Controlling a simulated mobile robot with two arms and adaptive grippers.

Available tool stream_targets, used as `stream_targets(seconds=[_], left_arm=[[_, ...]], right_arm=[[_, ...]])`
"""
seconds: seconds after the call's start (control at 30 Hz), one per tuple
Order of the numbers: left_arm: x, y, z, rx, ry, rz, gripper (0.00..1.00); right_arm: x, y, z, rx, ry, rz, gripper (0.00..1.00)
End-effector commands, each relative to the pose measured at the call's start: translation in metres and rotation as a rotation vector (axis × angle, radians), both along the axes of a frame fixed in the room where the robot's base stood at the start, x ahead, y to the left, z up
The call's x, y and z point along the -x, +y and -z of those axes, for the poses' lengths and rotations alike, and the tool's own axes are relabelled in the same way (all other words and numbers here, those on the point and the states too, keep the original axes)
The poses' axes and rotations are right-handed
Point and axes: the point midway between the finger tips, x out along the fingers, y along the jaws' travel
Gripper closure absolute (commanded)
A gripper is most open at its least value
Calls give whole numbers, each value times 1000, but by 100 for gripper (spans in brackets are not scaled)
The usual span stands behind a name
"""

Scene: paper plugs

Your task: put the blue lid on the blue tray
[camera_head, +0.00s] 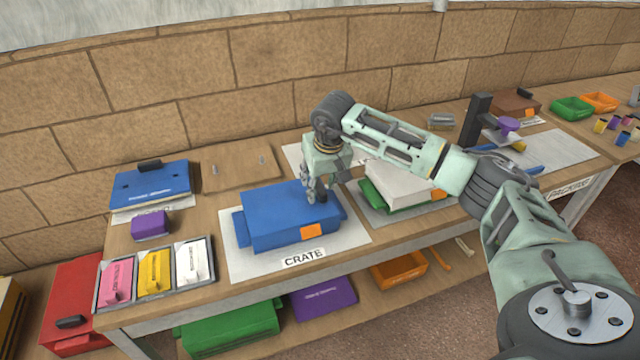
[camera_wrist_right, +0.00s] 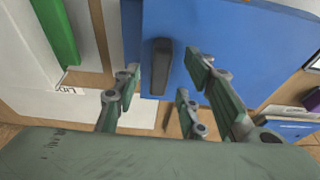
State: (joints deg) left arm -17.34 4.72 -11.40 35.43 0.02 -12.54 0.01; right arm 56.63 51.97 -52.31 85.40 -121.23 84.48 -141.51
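The blue tray (camera_head: 270,237), with an orange tag on its front and side grips, stands on the white CRATE mat. A flat blue lid (camera_head: 270,203) covers its top; whether it is fully seated is too small to tell. The lid's dark handle shows in the right wrist view (camera_wrist_right: 162,66), near one edge of the blue surface (camera_wrist_right: 240,40). My right gripper (camera_head: 317,196) is over the right part of the lid. Its fingers (camera_wrist_right: 165,80) are spread, with visible gaps between them and the handle. My left gripper is not in view.
Another blue piece with a dark handle (camera_head: 150,185) lies at the back left, near a purple block (camera_head: 151,225) and a card holder (camera_head: 155,272). A white-topped green tray (camera_head: 385,203) stands close on the right.

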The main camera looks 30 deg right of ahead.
Motion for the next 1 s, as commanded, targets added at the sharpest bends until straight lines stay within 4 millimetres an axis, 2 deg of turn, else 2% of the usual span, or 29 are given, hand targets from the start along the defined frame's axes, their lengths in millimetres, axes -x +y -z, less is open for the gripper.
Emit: stream_targets(seconds=[0.4, 0.53, 0.7, 0.87, 0.97, 1.0], left_arm=[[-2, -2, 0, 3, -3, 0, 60], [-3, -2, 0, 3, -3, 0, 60], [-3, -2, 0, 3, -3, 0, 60], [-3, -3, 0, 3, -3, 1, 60], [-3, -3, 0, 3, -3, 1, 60], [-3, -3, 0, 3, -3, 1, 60]], right_arm=[[23, 5, -80, 0, -6, 0, 61], [28, 6, -98, 0, -4, 0, 61], [32, 7, -108, 0, -2, 0, 61], [32, 8, -109, -2, -1, 0, 61], [31, 21, -103, -40, -7, -5, 61], [29, 34, -99, -75, -16, -10, 61]])
